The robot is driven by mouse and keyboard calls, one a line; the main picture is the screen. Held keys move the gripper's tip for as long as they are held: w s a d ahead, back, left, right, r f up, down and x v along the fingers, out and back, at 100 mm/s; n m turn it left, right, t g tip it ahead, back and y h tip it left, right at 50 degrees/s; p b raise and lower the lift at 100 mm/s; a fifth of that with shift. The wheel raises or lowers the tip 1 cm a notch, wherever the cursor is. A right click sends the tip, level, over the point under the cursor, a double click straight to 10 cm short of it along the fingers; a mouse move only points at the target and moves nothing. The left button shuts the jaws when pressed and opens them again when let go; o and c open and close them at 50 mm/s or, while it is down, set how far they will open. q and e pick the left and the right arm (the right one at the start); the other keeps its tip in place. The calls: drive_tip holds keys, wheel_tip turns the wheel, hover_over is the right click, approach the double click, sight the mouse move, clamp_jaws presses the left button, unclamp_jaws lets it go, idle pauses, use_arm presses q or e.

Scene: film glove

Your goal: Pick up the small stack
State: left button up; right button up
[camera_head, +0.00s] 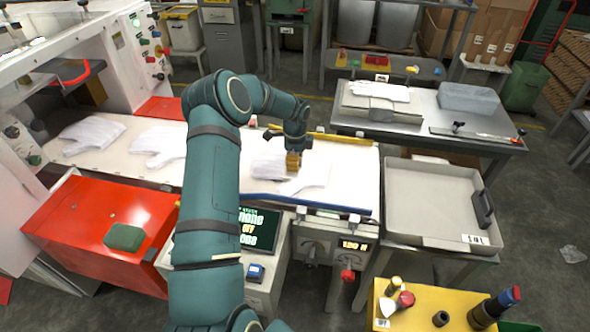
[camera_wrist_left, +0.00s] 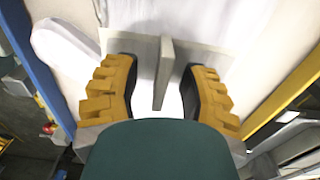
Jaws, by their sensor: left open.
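A small stack of flat white gloves (camera_head: 302,178) lies on the white conveyor belt (camera_head: 352,172). I cannot count its layers. My left gripper (camera_head: 293,163), with yellow fingers, points down at the stack, over its middle. In the left wrist view, the gripper (camera_wrist_left: 160,95) is open. A thin pale grey upright fin (camera_wrist_left: 165,70) on a flat plate stands between the fingers, with a gap on both sides. White glove material (camera_wrist_left: 75,42) shows beyond the fingers at the left. The right gripper is not in view.
More white gloves (camera_head: 92,132) lie on the belt at the left. A grey tray (camera_head: 430,200) stands right of the belt. A back table (camera_head: 480,135) holds another glove (camera_head: 380,91). A red cabinet (camera_head: 100,220) and yellow bench (camera_head: 450,305) stand in front.

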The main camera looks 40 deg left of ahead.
use_arm(q)
clamp_jaws()
drive_tip(key=shift+r, duration=0.1)
